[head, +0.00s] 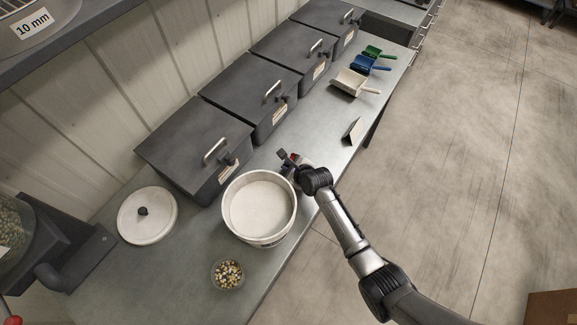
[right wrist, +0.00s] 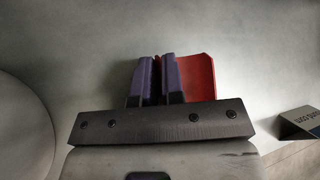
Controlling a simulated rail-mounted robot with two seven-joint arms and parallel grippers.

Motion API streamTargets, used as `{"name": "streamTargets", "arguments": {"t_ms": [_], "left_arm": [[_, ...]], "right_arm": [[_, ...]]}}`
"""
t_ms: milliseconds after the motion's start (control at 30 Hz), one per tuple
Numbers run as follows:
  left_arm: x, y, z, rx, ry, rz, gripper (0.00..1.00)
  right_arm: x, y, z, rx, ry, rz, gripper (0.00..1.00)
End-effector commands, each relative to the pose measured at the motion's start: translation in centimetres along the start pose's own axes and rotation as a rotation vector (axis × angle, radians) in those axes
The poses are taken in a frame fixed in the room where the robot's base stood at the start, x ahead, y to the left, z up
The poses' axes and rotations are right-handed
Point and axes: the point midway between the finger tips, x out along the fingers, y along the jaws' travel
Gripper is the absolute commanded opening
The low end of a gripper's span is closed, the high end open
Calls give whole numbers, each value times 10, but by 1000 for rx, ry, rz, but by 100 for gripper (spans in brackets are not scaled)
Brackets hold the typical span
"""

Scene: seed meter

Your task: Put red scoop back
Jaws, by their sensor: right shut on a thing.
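My right gripper (head: 292,164) is beside the right rim of the white bucket, over the metal table. In the right wrist view my right gripper (right wrist: 160,78) is shut, with the red scoop (right wrist: 200,78) at its fingers. Only the scoop's red part shows there; its handle is hidden between the fingers. In the head view just a bit of red shows at the gripper. A white scoop (head: 349,83), a blue scoop (head: 364,64) and a green scoop (head: 373,51) lie in a row at the far right of the table. My left gripper is not in view.
The white bucket (head: 231,218) stands by the front edge, near a bowl of seeds (head: 228,273) and a round lid (head: 147,216). Dark lidded bins (head: 195,140) line the wall. The table is clear between card and white scoop.

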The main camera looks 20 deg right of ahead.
Motion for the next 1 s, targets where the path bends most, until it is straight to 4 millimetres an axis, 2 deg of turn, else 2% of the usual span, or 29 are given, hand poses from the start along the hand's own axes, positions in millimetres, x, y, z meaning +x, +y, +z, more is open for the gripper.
{"name": "streamTargets", "arguments": {"t_ms": [500, 533, 767, 1000], "left_arm": [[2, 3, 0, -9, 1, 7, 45], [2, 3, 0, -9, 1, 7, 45], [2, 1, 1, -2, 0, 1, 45], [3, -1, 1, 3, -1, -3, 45]], "right_arm": [[7, 5, -8, 0, 0, 0, 0], [7, 5, -8, 0, 0, 0, 12], [7, 6, -8, 0, 1, 2, 34], [7, 7, -9, 1, 2, 5, 34]]}}
